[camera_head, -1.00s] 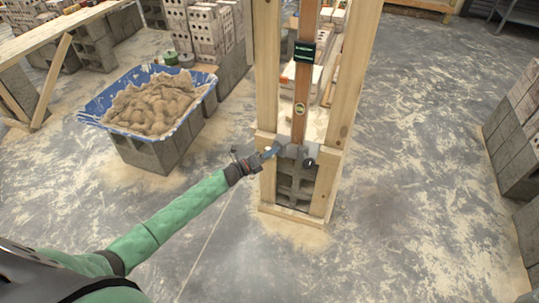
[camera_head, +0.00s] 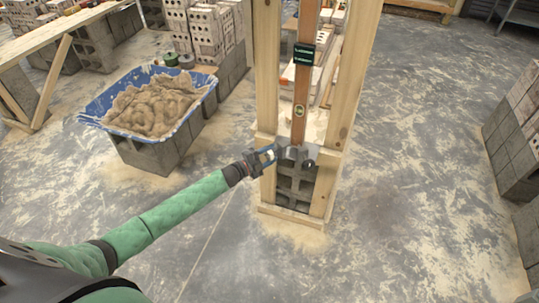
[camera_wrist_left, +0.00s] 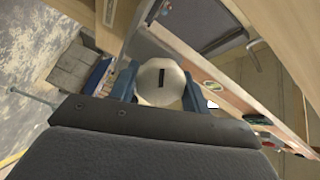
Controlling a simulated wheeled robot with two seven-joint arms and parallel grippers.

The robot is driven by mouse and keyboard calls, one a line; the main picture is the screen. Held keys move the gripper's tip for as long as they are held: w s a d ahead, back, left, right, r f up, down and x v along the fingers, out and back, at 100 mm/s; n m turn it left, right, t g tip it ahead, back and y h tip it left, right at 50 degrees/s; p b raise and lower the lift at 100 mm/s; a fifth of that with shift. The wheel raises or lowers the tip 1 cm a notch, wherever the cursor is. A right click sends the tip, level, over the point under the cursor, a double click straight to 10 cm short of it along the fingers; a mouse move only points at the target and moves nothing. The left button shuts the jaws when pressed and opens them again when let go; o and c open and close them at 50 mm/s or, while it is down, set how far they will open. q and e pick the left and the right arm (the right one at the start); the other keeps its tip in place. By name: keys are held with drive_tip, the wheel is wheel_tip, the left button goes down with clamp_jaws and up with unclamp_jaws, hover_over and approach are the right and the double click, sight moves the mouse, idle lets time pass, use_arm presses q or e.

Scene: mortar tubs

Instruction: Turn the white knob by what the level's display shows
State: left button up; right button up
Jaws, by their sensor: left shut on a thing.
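The white knob (camera_wrist_left: 160,82) shows in the left wrist view as a pale round cap with a dark slot mark, which stands nearly upright there. My left gripper (camera_wrist_left: 158,88) has its blue fingers on both sides of the knob and is shut on it. In the head view my left gripper (camera_head: 268,153) reaches the left side of the wooden frame, and its fingers cover the knob. The long brown level (camera_head: 300,112) stands upright in the frame. Its dark display (camera_head: 304,54) shows pale green lines too small to read. My right gripper is in neither view.
Wooden posts (camera_head: 268,75) flank the level, with a grey block (camera_head: 296,178) at its foot. A dark round knob (camera_head: 310,163) sits right of the level's foot. A blue tub (camera_head: 100,105) of mortar stands on blocks at left.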

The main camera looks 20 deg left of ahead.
use_arm(q)
drive_tip(key=shift+a+n, duration=0.1)
drive_tip(key=shift+n, duration=0.9)
drive_tip(key=n, duration=0.2)
drive_tip(key=shift+n, duration=2.2)
drive_tip(key=n, duration=0.2)
drive_tip(key=shift+n, duration=2.8)
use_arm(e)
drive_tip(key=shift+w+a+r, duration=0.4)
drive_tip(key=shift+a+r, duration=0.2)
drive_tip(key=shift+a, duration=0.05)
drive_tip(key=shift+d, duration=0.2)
